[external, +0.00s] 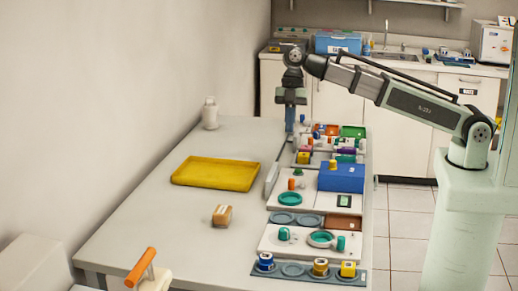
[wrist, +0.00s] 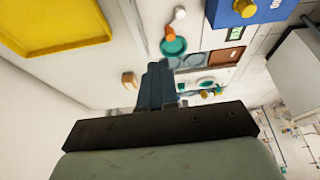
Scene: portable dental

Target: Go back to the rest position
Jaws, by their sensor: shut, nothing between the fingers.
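My gripper (external: 290,122) hangs pointing down from the outstretched arm above the far part of the grey table (external: 140,215). It is shut and holds nothing. In the wrist view its dark fingers (wrist: 160,75) are together in the middle. Below and around it are the table top and coloured items, with clear space between. In the external view the exact height of the fingertips above the table is hard to tell.
A yellow tray (external: 215,173) and a small brown block (external: 222,215) lie on the table. A blue box (external: 341,177), a green dish (external: 290,199) and several coloured pieces crowd the right side. A white bottle (external: 210,113) stands at the back. The table's left side is mostly clear.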

